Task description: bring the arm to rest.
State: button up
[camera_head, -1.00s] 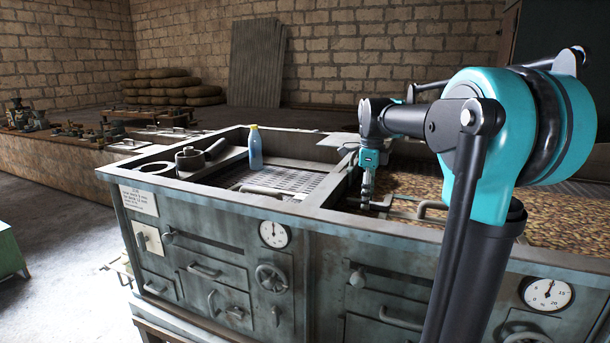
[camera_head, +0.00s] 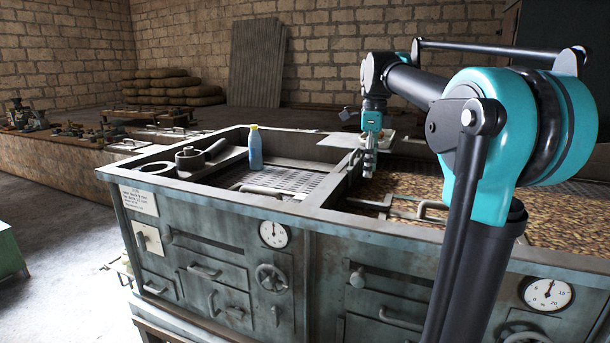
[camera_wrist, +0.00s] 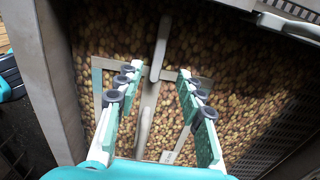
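My gripper (camera_head: 368,172) hangs pointing down above the front part of the bin of brown granules (camera_head: 410,190), near the divider beside the grated compartment. In the wrist view my gripper (camera_wrist: 155,95) has its two green-sided fingers spread apart with nothing held between them. A grey metal bar (camera_wrist: 153,85) with a crosspiece runs below the fingers, above the granules. In the head view the fingertips are small, and their spacing is hard to tell there.
A blue bottle with a yellow cap (camera_head: 255,148) stands by the grated compartment. A round grey pot (camera_head: 189,158) is at the left. Gauges (camera_head: 273,234) and handles line the metal front. The space above the bench is mostly open.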

aim_at(367, 201)
notch_tip(367, 201, down, 10)
jog(key=shift+f, duration=0.15)
jog(key=n, duration=0.5)
jog(key=shift+n, duration=1.9)
jog(key=shift+r, duration=0.2)
